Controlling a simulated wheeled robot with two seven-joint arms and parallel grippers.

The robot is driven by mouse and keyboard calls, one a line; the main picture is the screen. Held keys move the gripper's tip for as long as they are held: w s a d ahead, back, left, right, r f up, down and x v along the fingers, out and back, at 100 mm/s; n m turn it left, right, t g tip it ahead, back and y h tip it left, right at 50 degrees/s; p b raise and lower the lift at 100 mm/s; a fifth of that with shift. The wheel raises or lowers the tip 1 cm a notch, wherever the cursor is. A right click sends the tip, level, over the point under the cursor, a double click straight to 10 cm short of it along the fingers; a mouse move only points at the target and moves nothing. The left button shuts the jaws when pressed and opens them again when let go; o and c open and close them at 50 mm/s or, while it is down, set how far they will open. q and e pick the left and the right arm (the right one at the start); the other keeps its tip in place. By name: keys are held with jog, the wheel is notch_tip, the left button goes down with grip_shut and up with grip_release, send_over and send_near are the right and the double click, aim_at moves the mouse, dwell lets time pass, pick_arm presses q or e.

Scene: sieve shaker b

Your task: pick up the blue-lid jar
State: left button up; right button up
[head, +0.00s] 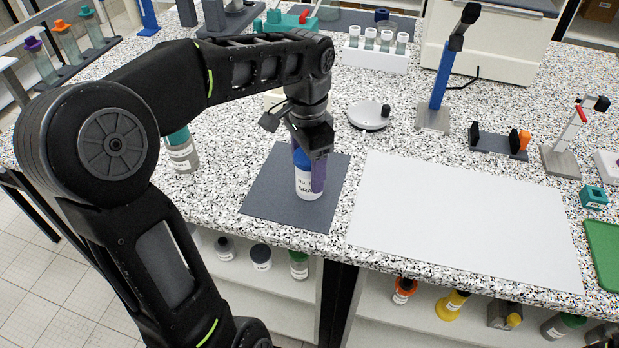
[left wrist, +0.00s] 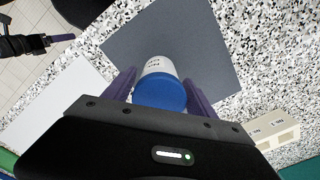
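The blue-lid jar (head: 305,185), white with a dark-lettered label, stands upright on a dark grey mat (head: 265,196). My left gripper (head: 312,172) is lowered over it from above, with a purple finger in front of the jar's right side. In the left wrist view, the jar's blue lid (left wrist: 160,94) lies between the two purple fingers (left wrist: 160,76). The fingers look open, with a narrow gap beside the jar. My right gripper (left wrist: 60,38) shows small at the upper left of the left wrist view, away from the jar; its opening is unclear.
A jar with a teal lid (head: 181,150) stands left of the mat. A white sheet (head: 470,215) lies bare to the right. A round white scale (head: 368,115) and a white rack of small jars (head: 376,58) are behind. Several jars stand on shelves below.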

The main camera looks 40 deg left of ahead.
pick_arm(q)
jog(key=c, duration=1.2)
jog(key=shift+o, duration=0.2)
jog(key=shift+r, duration=0.1)
notch_tip(320, 180, up, 4)
jog(key=shift+r, duration=0.2)
notch_tip(320, 180, up, 6)
jog(key=p, duration=0.4)
jog(key=shift+f+p, duration=0.2)
jog(key=shift+p, duration=0.15)
jog(key=shift+f, duration=0.1)
